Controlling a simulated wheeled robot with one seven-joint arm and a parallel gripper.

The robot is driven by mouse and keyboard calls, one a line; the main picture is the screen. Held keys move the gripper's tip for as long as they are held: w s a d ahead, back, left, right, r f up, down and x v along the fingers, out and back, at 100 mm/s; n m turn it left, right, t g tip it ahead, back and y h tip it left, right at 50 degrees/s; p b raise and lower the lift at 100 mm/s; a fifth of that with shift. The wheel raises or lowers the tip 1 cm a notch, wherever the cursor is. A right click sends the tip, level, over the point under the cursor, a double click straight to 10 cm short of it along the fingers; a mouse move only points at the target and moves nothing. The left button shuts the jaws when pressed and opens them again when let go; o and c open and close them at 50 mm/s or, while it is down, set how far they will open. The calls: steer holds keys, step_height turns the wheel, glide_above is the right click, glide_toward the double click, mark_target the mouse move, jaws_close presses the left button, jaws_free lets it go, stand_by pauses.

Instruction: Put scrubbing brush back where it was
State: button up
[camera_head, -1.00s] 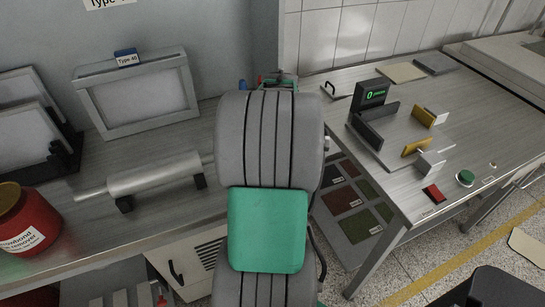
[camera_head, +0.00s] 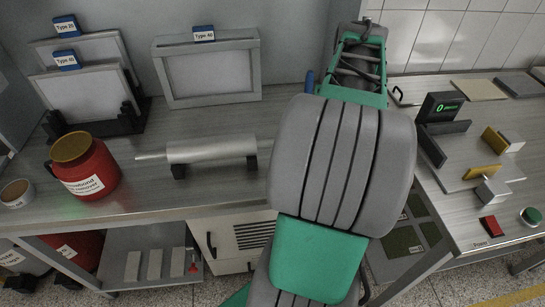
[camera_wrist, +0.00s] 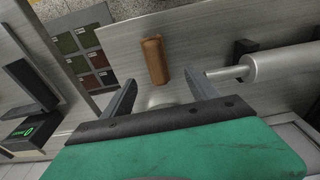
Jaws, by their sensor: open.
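A brown, wood-coloured oblong thing (camera_wrist: 155,60), which looks like the scrubbing brush, lies on the grey metal bench in the wrist view. My gripper (camera_wrist: 160,77) is open above the bench, its two fingers spread toward the near end of the brown thing. I cannot tell how far above it the fingertips are. A pale rounded shape (camera_wrist: 167,98) shows between the fingers; I cannot tell what it is. In the head view my arm hides the gripper and the brown thing.
A metal roller (camera_head: 212,149) rests on the bench (camera_head: 145,190), beside the gripper. The right table (camera_head: 470,205) holds a scale with a green display (camera_head: 441,106).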

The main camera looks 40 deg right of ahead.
steer(key=w+a+n, duration=0.2)
steer(key=w+a, duration=0.4)
steer(key=a, duration=0.5)
steer(key=s+a+f+n+t, duration=0.1)
steer(key=a+f+n, duration=0.1)
steer(key=a, duration=1)
steer(key=s+a+f+n+t, duration=0.1)
steer(key=a+f, duration=0.3)
steer(key=a, duration=0.7)
steer(key=shift+a+n+y, duration=0.3)
steer(key=shift+a+n, duration=0.1)
steer(key=shift+n, duration=0.2)
steer(key=shift+s+r, duration=0.1)
